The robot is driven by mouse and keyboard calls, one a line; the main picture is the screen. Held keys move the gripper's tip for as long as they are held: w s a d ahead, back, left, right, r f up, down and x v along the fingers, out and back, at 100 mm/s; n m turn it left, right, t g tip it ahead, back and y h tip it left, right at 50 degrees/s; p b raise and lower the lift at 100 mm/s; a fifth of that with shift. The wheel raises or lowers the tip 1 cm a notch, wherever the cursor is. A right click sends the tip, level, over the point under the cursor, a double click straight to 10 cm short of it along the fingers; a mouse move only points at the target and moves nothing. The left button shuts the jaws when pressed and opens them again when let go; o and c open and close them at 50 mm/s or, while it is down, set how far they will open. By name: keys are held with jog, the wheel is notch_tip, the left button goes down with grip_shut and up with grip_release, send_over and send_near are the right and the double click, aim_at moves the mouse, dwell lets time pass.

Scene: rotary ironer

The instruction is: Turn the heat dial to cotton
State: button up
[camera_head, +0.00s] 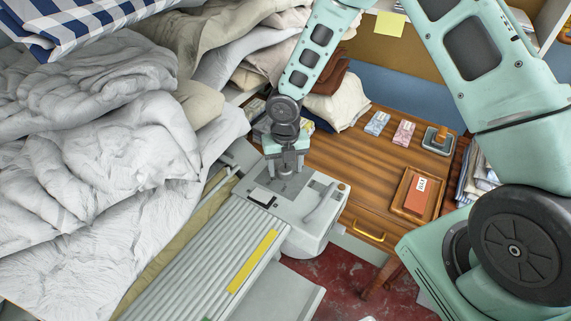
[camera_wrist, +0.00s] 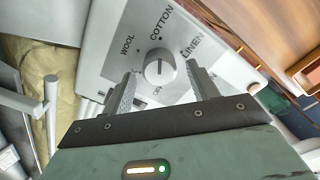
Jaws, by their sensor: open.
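The heat dial (camera_wrist: 159,73) is a round light-grey knob on the ironer's pale control panel, seen in the wrist view. The printed words WOOL, COTTON and LINEN arc around its far side, with more lettering partly hidden nearer my gripper. A short dark mark shows on the knob, but I cannot tell which setting it points to. My gripper (camera_wrist: 162,70) is open, with one finger to each side of the dial and gaps showing between. In the head view my gripper (camera_head: 286,170) is over the end panel of the ironer (camera_head: 310,222), hiding the dial.
A grey lever (camera_head: 321,203) stands on the panel right of my gripper. Crumpled white linen (camera_head: 95,190) is piled at the left. A wooden desk (camera_head: 345,165) with a tray (camera_head: 404,199) and small boxes lies to the right.

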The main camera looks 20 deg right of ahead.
jog(key=c, duration=1)
